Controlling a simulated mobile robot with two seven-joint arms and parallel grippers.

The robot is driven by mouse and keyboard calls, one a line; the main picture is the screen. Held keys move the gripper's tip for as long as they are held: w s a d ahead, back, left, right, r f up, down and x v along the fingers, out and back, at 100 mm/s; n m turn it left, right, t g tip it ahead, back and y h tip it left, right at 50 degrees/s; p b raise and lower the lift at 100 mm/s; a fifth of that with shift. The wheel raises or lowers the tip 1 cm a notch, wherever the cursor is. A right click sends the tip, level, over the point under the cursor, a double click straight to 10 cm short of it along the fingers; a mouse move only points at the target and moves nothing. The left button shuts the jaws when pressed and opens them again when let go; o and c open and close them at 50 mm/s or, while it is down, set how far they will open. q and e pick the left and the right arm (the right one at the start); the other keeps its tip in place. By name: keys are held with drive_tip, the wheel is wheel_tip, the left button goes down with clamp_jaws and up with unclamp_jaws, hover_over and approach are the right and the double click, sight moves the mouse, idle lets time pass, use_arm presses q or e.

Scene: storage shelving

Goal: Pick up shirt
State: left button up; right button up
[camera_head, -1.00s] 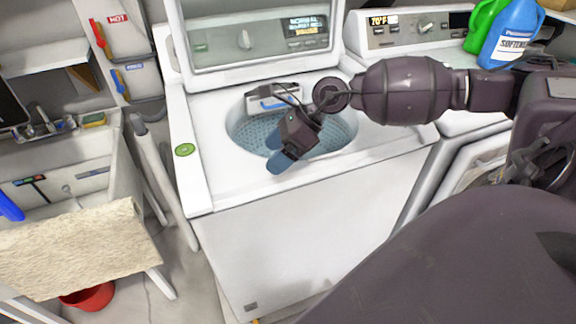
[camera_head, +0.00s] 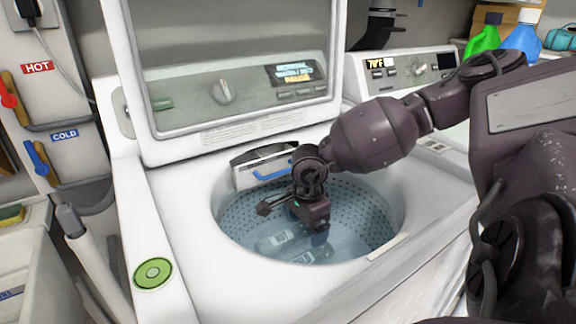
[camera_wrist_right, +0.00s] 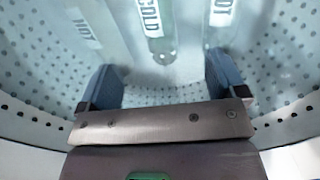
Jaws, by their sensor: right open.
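I cannot make out a shirt in either view. The open washer drum (camera_head: 240,225) is a perforated grey-blue tub under the raised lid. My right gripper (camera_head: 320,238) reaches into the drum from the right, pointing down. In the right wrist view its two blue fingers (camera_wrist_right: 163,82) stand wide apart with nothing between them. The arm hides part of the drum. My left gripper is not in view.
The raised washer lid (camera_head: 160,60) stands behind the drum. A dispenser with a blue handle (camera_head: 268,173) sits at the drum's back rim. Green (camera_head: 486,38) and blue (camera_head: 522,40) bottles stand at the upper right. Hot and cold taps are on the left wall.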

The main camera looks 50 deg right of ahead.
sight(304, 255)
wheel_tip(304, 255, down, 6)
drive_tip(key=shift+s+r+b, duration=0.1)
drive_tip(key=shift+b, duration=0.7)
drive_tip(key=shift+f, duration=0.3)
wheel_tip(304, 255, down, 4)
drive_tip(key=shift+a+f+b, duration=0.15)
drive_tip(key=shift+f+b, duration=0.1)
drive_tip(key=shift+b, duration=0.7)
drive_tip(key=shift+f, duration=0.2)
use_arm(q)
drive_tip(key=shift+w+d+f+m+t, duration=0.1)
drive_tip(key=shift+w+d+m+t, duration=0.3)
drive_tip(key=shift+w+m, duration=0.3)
use_arm(e)
drive_tip(key=shift+r, duration=0.2)
drive_tip(key=shift+c, duration=0.4)
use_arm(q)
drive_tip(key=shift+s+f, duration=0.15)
use_arm(e)
drive_tip(key=c, duration=1)
